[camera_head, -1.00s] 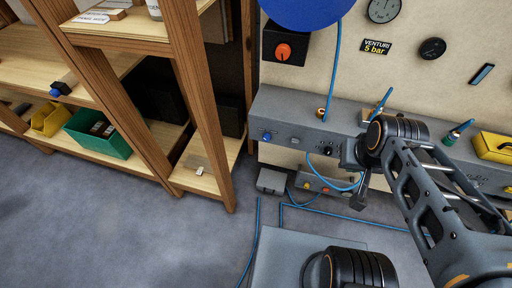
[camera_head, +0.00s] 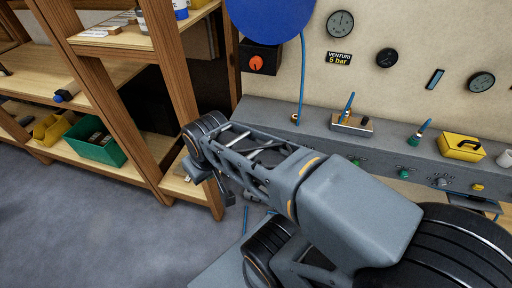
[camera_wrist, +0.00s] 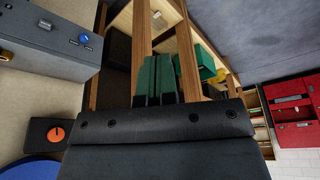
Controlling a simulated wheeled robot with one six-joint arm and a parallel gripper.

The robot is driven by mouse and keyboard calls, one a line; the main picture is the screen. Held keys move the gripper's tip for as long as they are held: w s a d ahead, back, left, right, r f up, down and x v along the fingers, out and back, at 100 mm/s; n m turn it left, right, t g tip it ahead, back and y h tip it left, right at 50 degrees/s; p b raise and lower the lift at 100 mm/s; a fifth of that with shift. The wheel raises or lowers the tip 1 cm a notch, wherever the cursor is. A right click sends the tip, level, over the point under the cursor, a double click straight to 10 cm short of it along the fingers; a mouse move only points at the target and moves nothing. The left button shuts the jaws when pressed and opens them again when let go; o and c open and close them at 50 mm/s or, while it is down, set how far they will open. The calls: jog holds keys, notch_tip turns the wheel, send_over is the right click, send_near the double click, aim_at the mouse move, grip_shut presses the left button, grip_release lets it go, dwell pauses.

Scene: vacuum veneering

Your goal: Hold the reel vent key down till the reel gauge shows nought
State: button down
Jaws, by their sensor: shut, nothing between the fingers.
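My gripper (camera_head: 228,198) hangs low at the left of my arm, in front of the wooden shelf's right post. In the wrist view its dark green fingers (camera_wrist: 157,80) are together and empty, pointing toward the shelf. A blue disc (camera_head: 272,12), perhaps the reel, hangs at the top of the wall. Round gauges sit on the wall, one pale-faced (camera_head: 340,24), one black (camera_head: 386,58), one at the right (camera_head: 481,82); their readings are too small to read. The grey console's end with a blue knob (camera_wrist: 84,39) shows in the wrist view. I cannot pick out the reel vent key.
A black box with an orange knob (camera_head: 256,64) is below the disc. The grey console (camera_head: 400,150) carries a yellow case (camera_head: 461,147). The shelf holds a green bin (camera_head: 95,145) and yellow bins (camera_head: 53,130). Open floor (camera_head: 60,220) lies left.

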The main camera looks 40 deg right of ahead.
dwell(0.3)
jog(key=w+d+f+m+g+h+b, duration=0.3)
jog(key=d+f+m+h+b, duration=0.4)
jog(key=d+f+b, duration=0.3)
jog(key=w+d+f+m+g+h+b, duration=0.3)
jog(key=w+d+f+m+h+b, duration=0.2)
jog(key=d+f, duration=1.4)
notch_tip(320, 180, down, 4)
jog(key=m+h+b, duration=0.2)
jog(key=b, duration=0.2)
jog(key=shift+m+b, duration=0.35)
jog(key=shift+m, duration=0.05)
jog(key=shift+d, duration=0.1)
jog(key=w+d, duration=0.4)
jog(key=d, duration=0.3)
jog(key=shift+w+d, duration=0.2)
jog(key=shift+w, duration=0.05)
